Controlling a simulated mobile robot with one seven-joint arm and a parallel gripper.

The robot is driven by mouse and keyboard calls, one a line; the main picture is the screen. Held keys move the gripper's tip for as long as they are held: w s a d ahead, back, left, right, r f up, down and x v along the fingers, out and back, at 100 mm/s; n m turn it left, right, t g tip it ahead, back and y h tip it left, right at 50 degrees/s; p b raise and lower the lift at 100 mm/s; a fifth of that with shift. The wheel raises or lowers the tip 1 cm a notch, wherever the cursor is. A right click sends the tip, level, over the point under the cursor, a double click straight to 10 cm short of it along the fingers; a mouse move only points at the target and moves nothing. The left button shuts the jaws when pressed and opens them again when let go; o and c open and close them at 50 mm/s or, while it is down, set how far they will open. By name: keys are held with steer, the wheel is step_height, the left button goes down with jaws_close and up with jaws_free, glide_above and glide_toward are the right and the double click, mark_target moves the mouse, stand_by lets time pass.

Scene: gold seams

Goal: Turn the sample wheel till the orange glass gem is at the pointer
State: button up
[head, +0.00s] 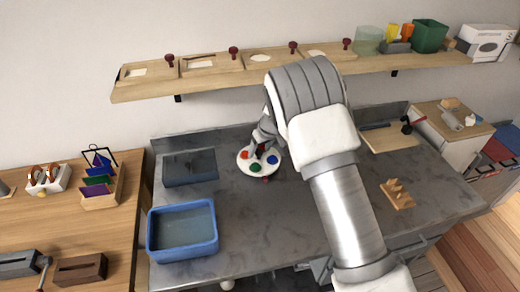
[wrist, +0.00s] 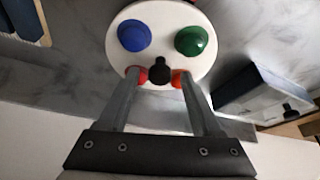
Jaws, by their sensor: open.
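The sample wheel (head: 244,163) is a white disc on the grey counter. Its orange gem (head: 245,155) is at the left, the green gem (head: 256,168) at the front and the blue gem (head: 272,159) at the right. A small red piece, seemingly the pointer (head: 265,179), is at the front edge, between green and blue. In the wrist view, the wheel's dark central knob (wrist: 160,72) appears between the fingers of my open gripper (wrist: 160,80). Red and orange gems are partly hidden by the fingers; contact with the knob cannot be told.
A wooden shelf (head: 225,76) runs along the wall above. A wooden peg piece (head: 397,195) lies on the counter at right.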

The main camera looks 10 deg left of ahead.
jaws_close()
stand_by(0.4)
stand_by(1.1)
